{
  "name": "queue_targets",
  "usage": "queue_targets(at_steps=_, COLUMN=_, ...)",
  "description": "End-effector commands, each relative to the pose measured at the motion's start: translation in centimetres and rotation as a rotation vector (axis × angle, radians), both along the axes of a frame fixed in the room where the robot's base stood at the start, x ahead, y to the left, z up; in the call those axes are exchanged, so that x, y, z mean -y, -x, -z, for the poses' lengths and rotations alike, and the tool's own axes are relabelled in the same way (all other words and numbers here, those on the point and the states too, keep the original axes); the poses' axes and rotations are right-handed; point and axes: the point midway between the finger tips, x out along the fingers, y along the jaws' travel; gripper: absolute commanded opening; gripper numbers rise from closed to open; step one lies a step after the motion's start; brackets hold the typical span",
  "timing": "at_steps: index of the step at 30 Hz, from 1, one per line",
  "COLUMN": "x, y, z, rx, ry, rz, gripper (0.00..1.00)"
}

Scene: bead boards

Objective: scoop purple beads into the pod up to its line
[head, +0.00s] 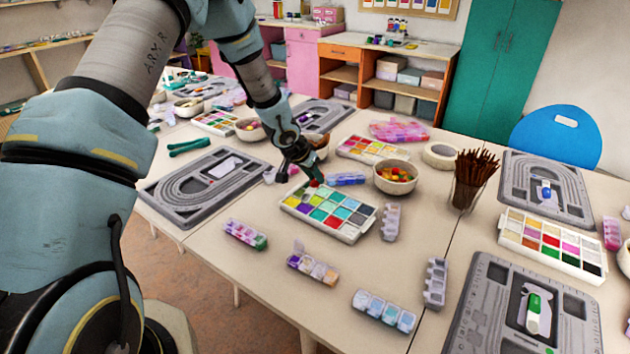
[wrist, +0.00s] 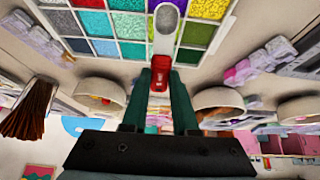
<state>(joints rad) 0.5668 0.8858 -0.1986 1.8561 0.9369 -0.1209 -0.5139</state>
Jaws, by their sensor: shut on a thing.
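My gripper (head: 314,181) is over the back edge of a white bead tray (head: 345,237) with square compartments. In the wrist view my gripper (wrist: 159,80) is shut on the red handle of a scoop (wrist: 160,72). The scoop's pale grey end reaches over the tray's compartments; I cannot tell whether it holds beads.
Several other small bead boxes lie around, including one at the front (head: 384,310) and one at the right (head: 435,283). A bowl of mixed beads (head: 396,178) stands behind the tray. A cup of brown sticks (head: 468,190) is to the right. Grey bead boards flank the area.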

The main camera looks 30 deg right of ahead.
Motion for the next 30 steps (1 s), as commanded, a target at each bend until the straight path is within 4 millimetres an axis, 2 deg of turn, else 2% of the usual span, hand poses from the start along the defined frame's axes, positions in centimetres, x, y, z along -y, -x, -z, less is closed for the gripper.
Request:
queue_targets(at_steps=15, x=-0.4, y=0.3, z=0.9, rx=0.021, ry=0.042, rz=0.000, gripper=0.00)
queue_targets(at_steps=30, x=-0.9, y=0.5, z=3.3, rx=0.021, ry=0.042, rz=0.000, gripper=0.00)
